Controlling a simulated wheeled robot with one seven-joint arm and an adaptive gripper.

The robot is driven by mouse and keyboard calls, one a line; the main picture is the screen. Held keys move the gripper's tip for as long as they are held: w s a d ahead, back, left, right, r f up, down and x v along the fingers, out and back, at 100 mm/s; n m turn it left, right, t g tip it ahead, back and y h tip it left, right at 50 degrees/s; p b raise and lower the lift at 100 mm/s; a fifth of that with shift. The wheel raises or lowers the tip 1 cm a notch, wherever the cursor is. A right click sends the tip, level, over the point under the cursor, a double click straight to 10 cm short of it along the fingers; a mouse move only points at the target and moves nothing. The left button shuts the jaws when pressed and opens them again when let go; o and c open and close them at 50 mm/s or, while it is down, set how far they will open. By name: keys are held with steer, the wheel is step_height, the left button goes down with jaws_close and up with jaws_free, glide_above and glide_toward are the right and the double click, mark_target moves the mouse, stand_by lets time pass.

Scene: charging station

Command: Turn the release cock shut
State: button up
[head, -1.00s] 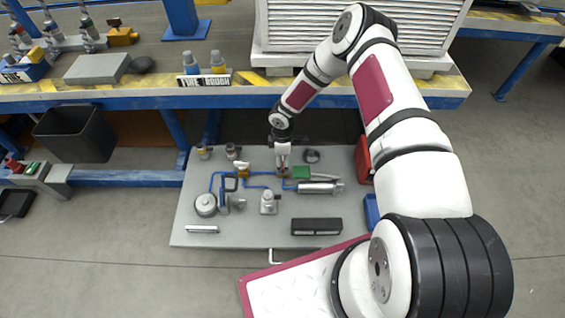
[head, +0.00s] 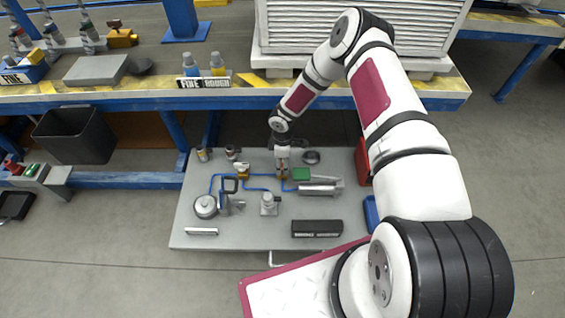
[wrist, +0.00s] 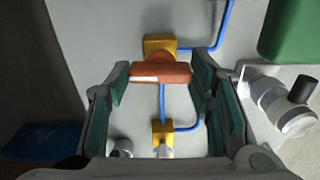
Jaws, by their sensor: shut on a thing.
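The release cock is a yellow block (wrist: 158,45) with an orange handle (wrist: 160,73), in the upper middle of the wrist view. My gripper (wrist: 160,68) is shut on the handle, one green-padded finger at each end of it. The handle lies crosswise in the wrist view, while a blue pipe (wrist: 163,103) runs up and down below it. In the head view my gripper (head: 282,167) points down onto the back middle of the grey board, and the cock is mostly hidden beneath it.
The grey board (head: 255,230) carries a green box (head: 301,174), a silver cylinder (head: 318,188), a round gauge-like part (head: 205,205) and a black box (head: 317,227). A second yellow block (wrist: 162,131) is near the gripper. The workbench edge (head: 120,103) runs behind the board.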

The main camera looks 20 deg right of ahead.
steer(key=m+b, duration=0.1)
steer(key=m, duration=0.3)
steer(key=shift+m, duration=0.3)
steer(key=m+b, duration=0.1)
steer(key=m, duration=0.3)
steer(key=m+b, duration=0.1)
steer(key=m, duration=0.4)
steer(key=shift+m, duration=1.9)
steer(key=o, duration=1.2)
steer(key=shift+c, duration=0.2)
step_height(320, 180, up, 12)
